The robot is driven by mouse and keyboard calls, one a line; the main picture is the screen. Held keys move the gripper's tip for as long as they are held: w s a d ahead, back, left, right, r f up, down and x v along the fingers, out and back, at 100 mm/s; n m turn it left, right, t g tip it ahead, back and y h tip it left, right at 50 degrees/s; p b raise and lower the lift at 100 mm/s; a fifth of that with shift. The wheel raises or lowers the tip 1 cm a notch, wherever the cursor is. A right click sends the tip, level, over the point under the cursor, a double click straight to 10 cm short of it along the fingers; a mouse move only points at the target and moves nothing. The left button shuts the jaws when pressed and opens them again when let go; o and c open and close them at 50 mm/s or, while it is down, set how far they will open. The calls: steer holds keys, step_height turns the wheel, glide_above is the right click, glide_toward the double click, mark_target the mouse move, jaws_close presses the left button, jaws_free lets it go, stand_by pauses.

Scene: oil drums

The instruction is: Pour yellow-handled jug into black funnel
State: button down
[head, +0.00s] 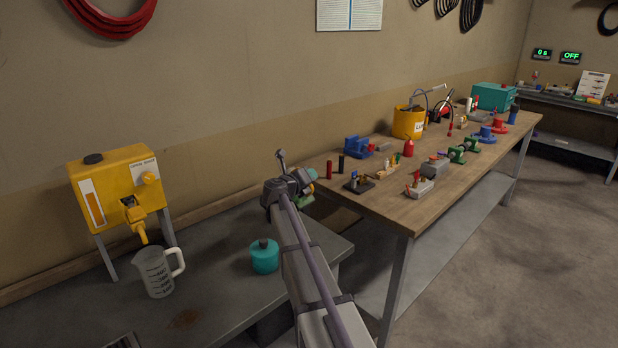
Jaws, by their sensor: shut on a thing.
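My arm reaches up from the bottom, and my gripper (300,190) is at its far end, over the right end of the grey bench. The wrist hides most of the jaws. They are shut on a small teal thing with a yellow-green part (306,199); too little of it shows to tell whether it is the yellow-handled jug. A clear measuring jug (154,273) with a pale handle stands upright under the spout of a yellow dispenser (118,194). I cannot make out a black funnel.
A wooden table (440,208) to the right carries a yellow bucket (408,122), a blue vise (357,147) and several small items. Bare bench lies between measuring jug and can.

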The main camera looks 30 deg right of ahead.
steer(key=shift+w, duration=0.25)
steer(key=n, duration=0.1)
steer(key=w+n, duration=0.1)
steer(key=n, duration=0.1)
steer(key=shift+w+a+f+g, duration=0.3)
steer(key=shift+f, duration=0.05)
steer(key=shift+w+a+n+g, duration=0.25)
steer(key=shift+w+n+g, duration=0.05)
steer(key=shift+w+n, duration=0.6)
steer(key=shift+w+a+r+n+g+p, duration=0.25)
steer(key=shift+w+r+n+p, duration=0.15)
steer(key=shift+w+n, duration=0.4)
steer(key=shift+w+a+r+n+g+p, duration=0.3)
steer(key=shift+w+n+p, duration=0.25)
steer(key=shift+w, duration=0.35)
steer(key=shift+w+a+r+n+g+p, duration=0.25)
steer(key=shift+w+r+n+p, duration=0.05)
steer(key=shift+w+n, duration=0.5)
steer(key=shift+w+a+r+n+g+h, duration=0.1)
steer(key=shift+w+a+n+g+h, duration=0.15)
steer(key=shift+w+n, duration=0.6)
steer(key=shift+w+a+r+n+g+h, duration=0.15)
steer(key=shift+w+a+n, duration=0.25)
steer(key=shift+w, duration=0.65)
steer(key=shift+d+f, duration=0.1)
